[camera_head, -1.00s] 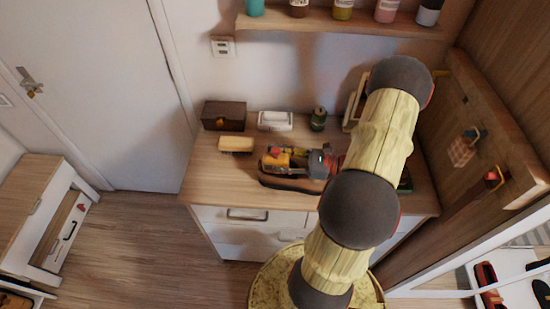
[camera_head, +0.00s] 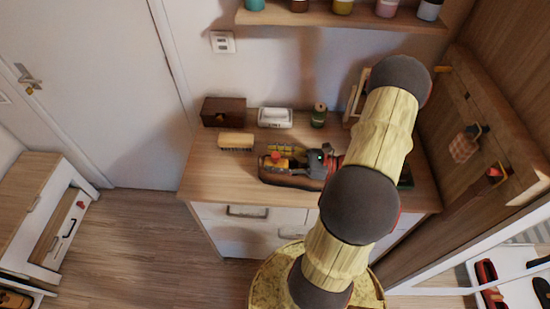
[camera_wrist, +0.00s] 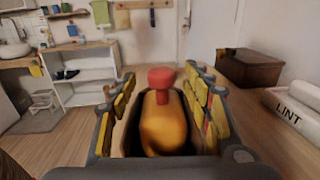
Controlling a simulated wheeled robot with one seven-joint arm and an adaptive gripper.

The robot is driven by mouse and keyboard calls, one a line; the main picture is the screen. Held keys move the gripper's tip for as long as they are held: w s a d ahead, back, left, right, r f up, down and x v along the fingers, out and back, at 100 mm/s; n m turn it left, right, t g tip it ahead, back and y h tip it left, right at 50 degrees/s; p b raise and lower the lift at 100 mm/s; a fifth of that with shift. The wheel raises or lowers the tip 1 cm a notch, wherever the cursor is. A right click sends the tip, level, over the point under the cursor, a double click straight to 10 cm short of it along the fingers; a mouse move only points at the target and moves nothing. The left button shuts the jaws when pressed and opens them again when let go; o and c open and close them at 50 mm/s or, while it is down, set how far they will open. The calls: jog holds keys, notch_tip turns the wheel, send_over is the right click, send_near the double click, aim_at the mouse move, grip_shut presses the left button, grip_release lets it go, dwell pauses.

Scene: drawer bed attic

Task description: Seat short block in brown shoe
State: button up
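The short block is yellow-orange with a red knob on top; it shows in the head view (camera_head: 276,163) and in the wrist view (camera_wrist: 163,125). It sits at the left end of the brown shoe (camera_head: 292,182) on the dresser top, and a dark rim shows around it in the wrist view. My gripper (camera_head: 285,156) reaches in from the right over the shoe. In the wrist view its yellow-padded fingers (camera_wrist: 163,100) stand on both sides of the block, with visible gaps. How deep the block sits is hidden.
A brush (camera_head: 236,140), a dark brown box (camera_head: 223,111), a white lint box (camera_head: 275,117) and a green can (camera_head: 319,115) stand behind on the dresser (camera_head: 205,180). The wooden wall (camera_head: 490,130) closes the right side. The dresser's front left is clear.

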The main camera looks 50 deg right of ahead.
jog(key=shift+o, duration=1.4)
jog(key=v, duration=1.2)
